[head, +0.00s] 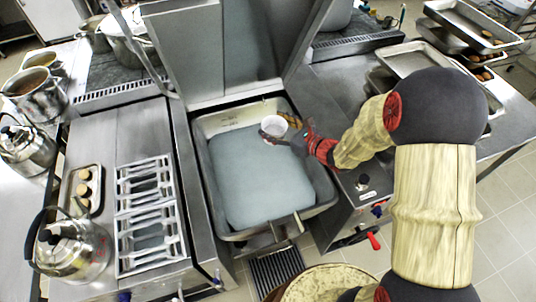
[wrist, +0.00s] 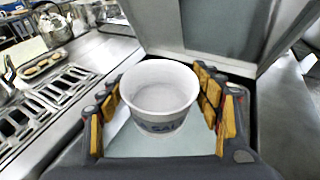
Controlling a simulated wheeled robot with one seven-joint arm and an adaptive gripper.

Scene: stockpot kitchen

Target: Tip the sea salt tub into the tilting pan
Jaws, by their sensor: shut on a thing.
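The sea salt tub (wrist: 158,88) is a small white round tub with dark lettering, and its open top shows in the wrist view. My gripper (wrist: 162,108) is shut on it, with yellow-padded fingers on both sides. In the head view the tub (head: 273,126) is at the end of my gripper (head: 285,136), above the back part of the tilting pan. The tub looks close to upright. The tilting pan (head: 203,135) is a wide rectangular steel basin with a flat pale blue-grey content and its lid raised behind. What is inside the tub is not clear.
A ribbed steel rack (head: 147,215), a kettle (head: 72,245) and a small tray of round items (head: 70,190) are on the left counter. Pots stand farther back left. Steel trays (head: 470,25) lie at the right. The raised lid (head: 225,45) rises just behind the tub.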

